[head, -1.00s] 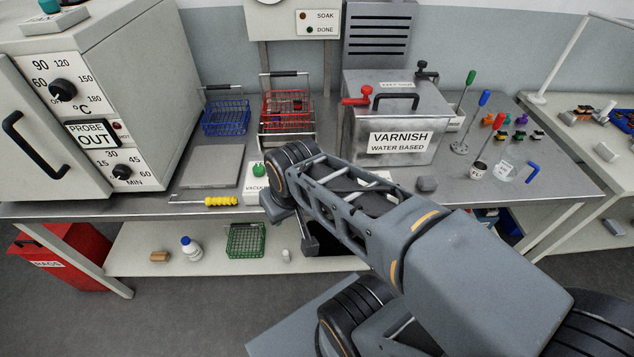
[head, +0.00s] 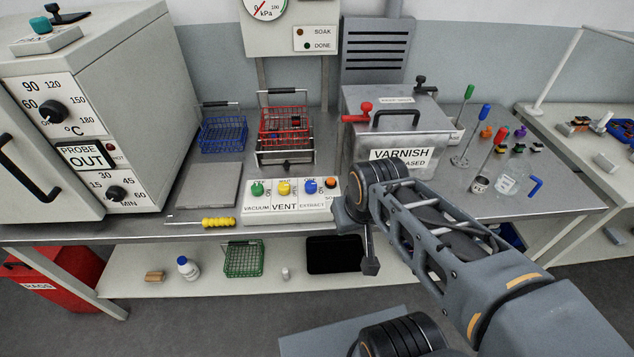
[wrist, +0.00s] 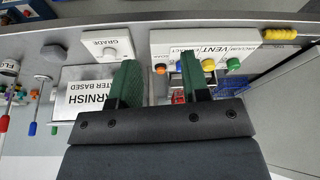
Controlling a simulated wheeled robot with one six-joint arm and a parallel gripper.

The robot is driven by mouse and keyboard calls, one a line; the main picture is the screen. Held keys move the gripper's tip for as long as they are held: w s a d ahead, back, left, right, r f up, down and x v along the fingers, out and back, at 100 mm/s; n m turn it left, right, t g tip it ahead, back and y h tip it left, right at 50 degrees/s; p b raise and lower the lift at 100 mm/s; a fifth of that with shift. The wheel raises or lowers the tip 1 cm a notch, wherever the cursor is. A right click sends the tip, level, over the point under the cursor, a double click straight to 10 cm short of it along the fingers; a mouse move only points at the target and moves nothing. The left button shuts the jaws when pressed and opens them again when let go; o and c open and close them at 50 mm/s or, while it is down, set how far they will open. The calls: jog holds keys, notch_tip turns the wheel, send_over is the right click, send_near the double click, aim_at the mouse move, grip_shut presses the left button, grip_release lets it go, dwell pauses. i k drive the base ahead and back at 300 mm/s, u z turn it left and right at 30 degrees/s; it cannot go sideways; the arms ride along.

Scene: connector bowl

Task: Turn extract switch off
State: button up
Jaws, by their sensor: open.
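The white switch box (head: 290,216) stands at the bench's front edge. It has a green knob (head: 257,188), a yellow knob (head: 284,187), a blue knob (head: 310,186) above the EXTRACT label, and an orange button (head: 331,183) at its right end. In the upside-down wrist view the blue extract knob (wrist: 180,67) shows near the tip of the right finger. My gripper (wrist: 160,82) is open and empty, its green fingers apart in front of the box. The knob's exact pointer direction is too small to tell.
The varnish tank (head: 398,125) stands right of the switch box, partly hidden by my arm. A yellow-handled tool (head: 218,222) and a grey plate (head: 208,185) lie left of the box. Blue (head: 223,133) and red (head: 284,128) wire baskets stand behind. The white GRADE box (wrist: 106,45) shows in the wrist view.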

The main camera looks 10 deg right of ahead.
aim_at(310, 186)
jog(key=u, duration=0.05)
jog(key=i, duration=0.45)
jog(key=u, duration=0.15)
jog(key=k, duration=1.55)
jog(key=u, duration=0.55)
jog(key=i, duration=1.45)
jog(key=z, duration=0.7)
